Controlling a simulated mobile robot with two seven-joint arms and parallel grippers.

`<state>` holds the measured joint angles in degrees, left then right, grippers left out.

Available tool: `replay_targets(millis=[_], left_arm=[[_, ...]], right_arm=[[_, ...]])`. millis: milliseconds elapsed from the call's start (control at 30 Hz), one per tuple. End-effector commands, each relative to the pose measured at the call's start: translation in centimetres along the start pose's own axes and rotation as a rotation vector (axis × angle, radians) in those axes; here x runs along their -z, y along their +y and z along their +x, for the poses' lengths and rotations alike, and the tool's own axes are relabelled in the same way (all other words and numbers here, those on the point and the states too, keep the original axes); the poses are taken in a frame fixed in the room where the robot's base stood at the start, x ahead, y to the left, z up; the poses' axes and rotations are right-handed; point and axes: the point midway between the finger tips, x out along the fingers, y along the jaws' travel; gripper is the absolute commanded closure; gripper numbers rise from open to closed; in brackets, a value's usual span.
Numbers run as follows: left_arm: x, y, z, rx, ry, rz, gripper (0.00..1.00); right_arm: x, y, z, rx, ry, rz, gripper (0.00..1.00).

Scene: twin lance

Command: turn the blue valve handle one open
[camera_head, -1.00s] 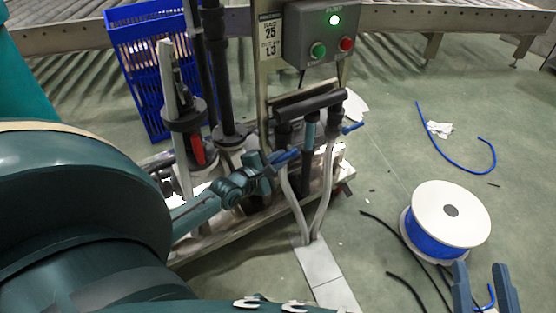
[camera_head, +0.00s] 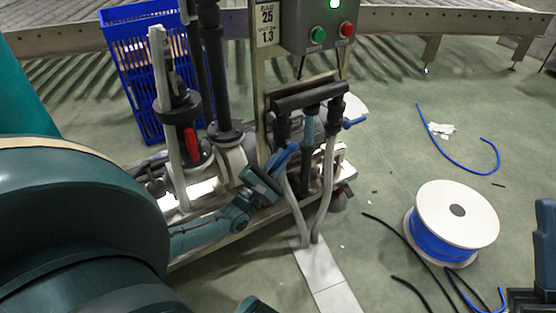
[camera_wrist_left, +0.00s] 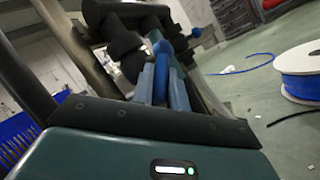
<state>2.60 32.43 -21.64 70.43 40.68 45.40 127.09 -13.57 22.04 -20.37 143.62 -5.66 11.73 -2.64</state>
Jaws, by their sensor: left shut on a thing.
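A blue valve handle (camera_head: 284,155) sits on the left pipe below a black crossbar, tilted diagonally. My left gripper (camera_head: 273,171) is shut on this handle. In the left wrist view the blue handle (camera_wrist_left: 161,68) shows between the two grey-blue fingers (camera_wrist_left: 162,88). A second blue handle (camera_head: 354,123) sticks out from the right pipe; it also shows in the left wrist view (camera_wrist_left: 196,32). My right gripper (camera_head: 543,245) is at the right edge of the head view, partly cut off, and its opening cannot be made out.
A control box (camera_head: 318,27) with green and red buttons stands above the pipes. A red lever (camera_head: 191,143) is on a pipe to the left. A blue crate (camera_head: 135,80) stands behind. A cable spool (camera_head: 450,224) and loose cables lie on the floor at right.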

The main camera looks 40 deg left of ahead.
Motion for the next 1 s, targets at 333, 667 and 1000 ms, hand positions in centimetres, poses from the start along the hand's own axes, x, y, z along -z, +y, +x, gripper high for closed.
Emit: replay_targets(millis=[333,667,1000], left_arm=[[0.08,-0.14,0.03,-0.023,-0.016,-0.01,1.0],[0.07,-0.13,0.04,-0.022,-0.015,-0.01,0.74],[0.07,-0.12,0.03,-0.022,-0.015,-0.01,0.63]], right_arm=[[0.0,0.01,-0.01,0.0,0.0,0.0,0.64],[-0.01,0.0,-0.01,0.0,-0.001,0.0,0.64],[-0.02,-0.01,-0.01,0.0,-0.001,0.001,0.64]])
